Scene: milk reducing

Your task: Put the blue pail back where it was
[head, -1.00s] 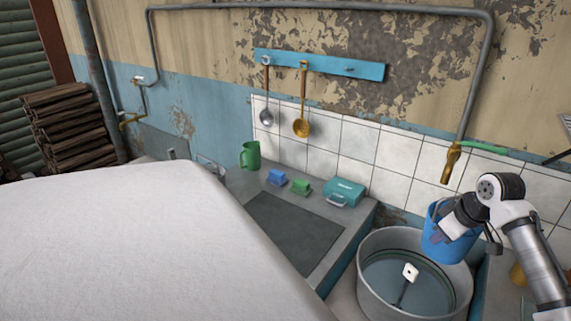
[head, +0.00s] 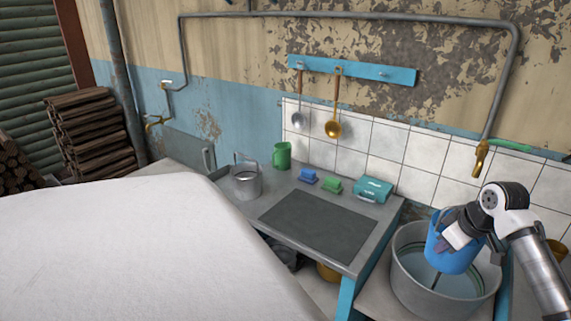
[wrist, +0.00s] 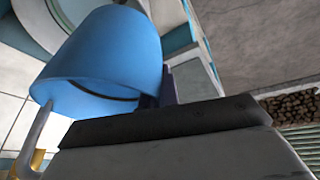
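The blue pail (head: 449,254) hangs from my gripper (head: 462,228) over the wide round metal tub (head: 410,287) at the right of the head view. My gripper appears shut on the pail near its rim; the exact grip point is hard to see. In the wrist view the pail (wrist: 105,62) fills the upper left, tilted in the picture, close to the dark gripper body. The pail hides part of the tub's inside. I cannot tell whether the pail touches the tub.
A counter (head: 335,258) with a dark panel stands left of the tub. It bears a metal pot (head: 246,182), green jug (head: 282,156), blue and green small items, and a teal case (head: 374,190). A brass tap (head: 480,160) is above the tub. A white surface (head: 110,250) fills the lower left.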

